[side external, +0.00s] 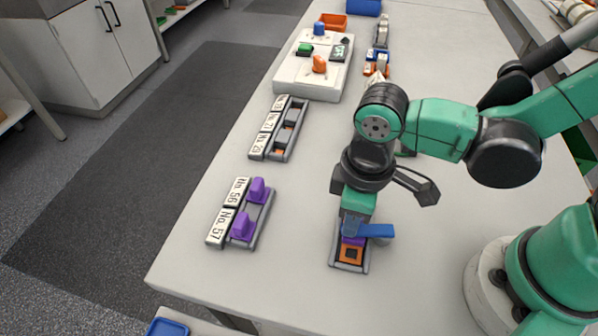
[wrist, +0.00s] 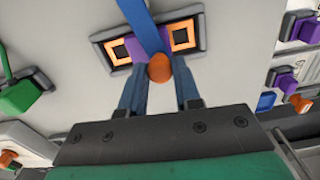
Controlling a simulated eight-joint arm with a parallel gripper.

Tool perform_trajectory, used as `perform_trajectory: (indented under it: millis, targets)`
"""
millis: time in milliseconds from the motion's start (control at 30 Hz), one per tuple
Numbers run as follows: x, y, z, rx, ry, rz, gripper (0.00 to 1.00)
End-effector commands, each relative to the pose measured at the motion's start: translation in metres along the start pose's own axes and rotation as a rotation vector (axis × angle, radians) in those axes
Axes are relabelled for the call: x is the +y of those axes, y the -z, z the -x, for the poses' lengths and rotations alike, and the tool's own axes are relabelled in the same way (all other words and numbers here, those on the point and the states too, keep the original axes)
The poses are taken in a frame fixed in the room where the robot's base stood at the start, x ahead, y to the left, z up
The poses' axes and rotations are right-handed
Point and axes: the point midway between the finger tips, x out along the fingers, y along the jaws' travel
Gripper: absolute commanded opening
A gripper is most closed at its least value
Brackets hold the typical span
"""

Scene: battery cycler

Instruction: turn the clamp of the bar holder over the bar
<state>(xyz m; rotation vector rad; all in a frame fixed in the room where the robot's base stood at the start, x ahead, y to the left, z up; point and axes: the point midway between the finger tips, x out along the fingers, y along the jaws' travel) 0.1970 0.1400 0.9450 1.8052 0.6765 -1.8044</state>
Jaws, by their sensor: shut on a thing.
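The bar holder (side external: 334,259) is a dark grey tray with an orange square pad at each end, on the bench below my gripper. A purple bar (wrist: 118,51) lies across its middle, partly hidden by the clamp. The blue clamp (side external: 376,231) lies crosswise over the bar and sticks out to the right of the holder; in the wrist view its blue arm (wrist: 146,20) runs upward past the holder. An orange knob (wrist: 159,69) is at the clamp's near end. My gripper (wrist: 158,72) points down, its fingers shut on the clamp at this knob.
A rack labelled No. 56 and No. 57 (side external: 241,217) holds purple blocks at left. Another labelled rack (side external: 279,130) stands behind it. A white unit (side external: 306,88) with coloured knobs is farther back. The bench between the left rack and the holder is clear.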

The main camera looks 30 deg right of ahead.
Motion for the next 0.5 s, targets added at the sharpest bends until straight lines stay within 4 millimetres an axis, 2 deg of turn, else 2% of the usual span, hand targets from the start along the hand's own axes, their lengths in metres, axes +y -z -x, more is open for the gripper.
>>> perform_trajectory:
  millis: [200,500]
  targets:
    - [0.0068,0.0010,0.0000,-0.001,-0.001,-0.122,0.00]
    - [0.0106,0.0013,0.0001,-0.002,-0.001,-0.200,0.00]
